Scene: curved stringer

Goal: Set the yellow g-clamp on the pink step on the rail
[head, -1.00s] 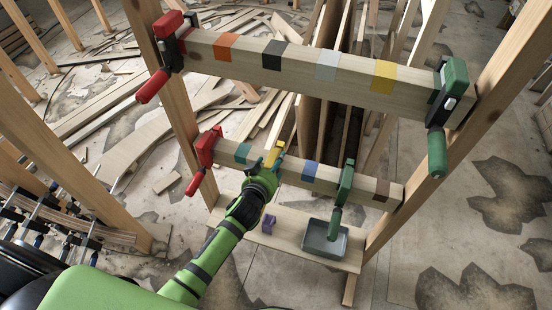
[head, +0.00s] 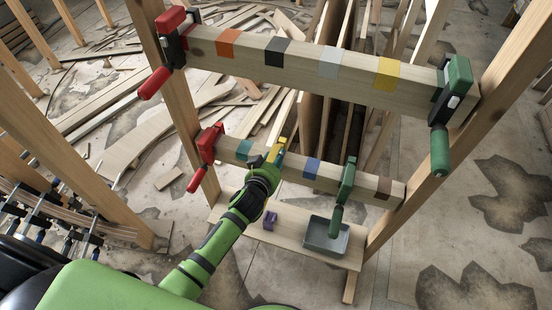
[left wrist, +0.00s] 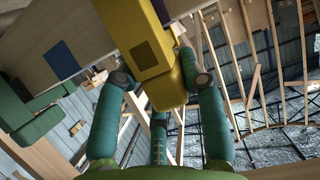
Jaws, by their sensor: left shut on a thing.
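The yellow g-clamp (head: 277,149) is at the lower rail (head: 330,183), between the teal patch and the blue patch. My left gripper (head: 267,166) is shut on it from the near side. In the left wrist view the yellow clamp (left wrist: 158,62) sits between my two fingers (left wrist: 165,88), up against the rail (left wrist: 35,40). I cannot tell whether it bears on the rail. I see no pink step; the clamp and gripper hide part of the rail there. My right gripper is not in view.
A red clamp (head: 207,150) and a green clamp (head: 346,185) sit on the lower rail. The upper rail (head: 310,65) has a red and a green clamp at its ends. A board (head: 285,238) below carries a grey tray (head: 326,237) and a purple piece (head: 270,221).

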